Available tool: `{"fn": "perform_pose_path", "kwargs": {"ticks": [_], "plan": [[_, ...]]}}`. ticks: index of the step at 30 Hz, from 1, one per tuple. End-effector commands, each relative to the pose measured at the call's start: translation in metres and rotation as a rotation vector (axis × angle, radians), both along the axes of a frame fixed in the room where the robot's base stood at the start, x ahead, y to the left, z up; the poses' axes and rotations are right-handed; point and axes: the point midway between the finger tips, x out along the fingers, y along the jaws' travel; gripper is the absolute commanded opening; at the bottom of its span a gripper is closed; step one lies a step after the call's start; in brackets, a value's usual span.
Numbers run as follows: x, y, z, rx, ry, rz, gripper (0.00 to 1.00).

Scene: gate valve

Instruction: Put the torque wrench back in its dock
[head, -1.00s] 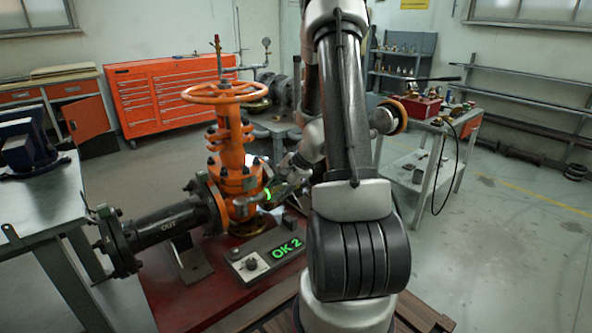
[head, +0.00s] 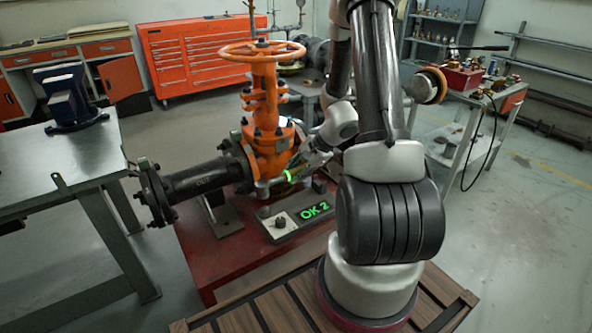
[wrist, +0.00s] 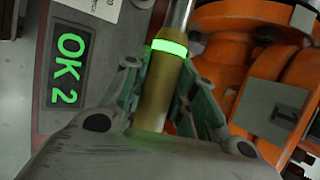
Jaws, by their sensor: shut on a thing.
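The torque wrench shows in the wrist view as a brass-coloured handle (wrist: 155,92) with a glowing green band and a silver shaft running out of the top. My gripper (wrist: 165,80) is shut around the handle, one finger on each side. In the head view my gripper (head: 306,166) is low beside the orange gate valve (head: 268,125), and the wrench's green band (head: 289,176) glows close to the valve's lower body. The wrench's far end is hard to make out. A grey box with a knob and a green "OK 2" display (head: 314,211) sits just below. I cannot make out the dock.
The valve's black pipe (head: 200,177) and flange reach left over the red stand (head: 215,260). A steel table with a dark blue vise (head: 70,97) is at the left. A cart with a red box (head: 462,78) stands at the right. Open floor lies further right.

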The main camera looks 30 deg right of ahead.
Motion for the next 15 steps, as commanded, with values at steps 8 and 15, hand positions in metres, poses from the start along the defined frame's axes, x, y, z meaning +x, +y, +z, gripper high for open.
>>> {"fn": "perform_pose_path", "kwargs": {"ticks": [8,15], "plan": [[0.000,0.000,-0.021,0.002,0.000,-0.002,0.00],[0.000,0.000,-0.039,0.001,-0.001,-0.001,0.00]]}}
